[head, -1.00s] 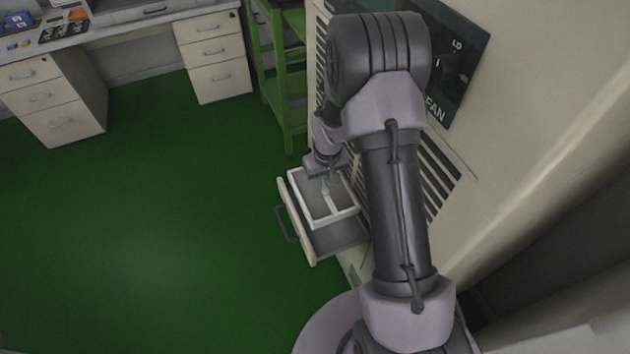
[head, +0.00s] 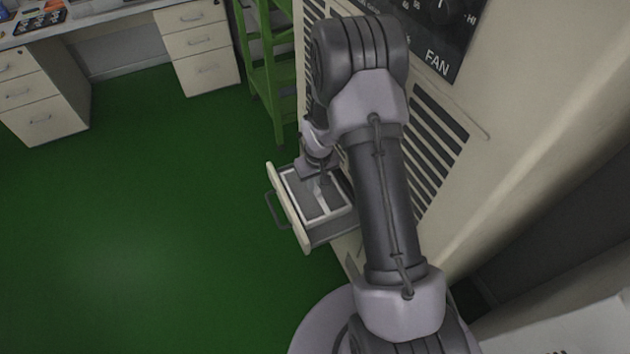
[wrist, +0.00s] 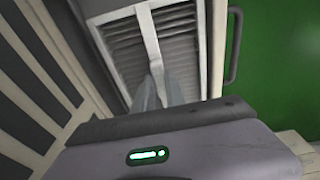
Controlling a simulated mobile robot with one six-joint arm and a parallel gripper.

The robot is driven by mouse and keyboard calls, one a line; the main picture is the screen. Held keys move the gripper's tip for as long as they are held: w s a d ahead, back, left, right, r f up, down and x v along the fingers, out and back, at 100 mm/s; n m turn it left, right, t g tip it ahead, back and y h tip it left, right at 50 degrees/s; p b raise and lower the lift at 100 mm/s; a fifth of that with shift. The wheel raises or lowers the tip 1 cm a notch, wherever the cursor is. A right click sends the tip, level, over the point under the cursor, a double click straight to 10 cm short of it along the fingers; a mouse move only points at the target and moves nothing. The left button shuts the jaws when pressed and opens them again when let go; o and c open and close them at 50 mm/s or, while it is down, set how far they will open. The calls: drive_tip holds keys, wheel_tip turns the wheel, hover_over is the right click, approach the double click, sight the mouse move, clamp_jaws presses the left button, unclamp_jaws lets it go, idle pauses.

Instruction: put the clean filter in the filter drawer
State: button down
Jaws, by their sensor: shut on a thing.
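The clean filter (head: 309,212) is a white frame with grey slatted mesh and a white bar across its middle. It lies within the open filter drawer (head: 289,211), which juts from the beige cabinet and has a dark handle. In the head view the filter looks down inside the drawer walls; whether it rests on the floor of the drawer I cannot tell. My gripper (head: 322,183) is above the drawer, shut on the filter's middle bar. The wrist view shows the fingers (wrist: 157,92) at that bar, with the filter (wrist: 123,44) beyond them and the drawer front (wrist: 216,45) beside it.
The beige cabinet (head: 530,120) with vents and a FAN panel (head: 437,30) stands close on the right. A green ladder-like stand (head: 266,70) is behind the drawer. Desks with drawers (head: 197,45) are at the back left. The green floor (head: 130,230) is clear.

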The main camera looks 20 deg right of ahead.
drive_tip(key=shift+f, duration=0.65)
drive_tip(key=c, duration=1.3)
unclamp_jaws()
drive_tip(key=shift+r, duration=0.15)
wheel_tip(320, 180, up, 17)
drive_tip(key=s+p, duration=0.2)
drive_tip(key=p, duration=0.4)
drive_tip(key=shift+p, duration=0.35)
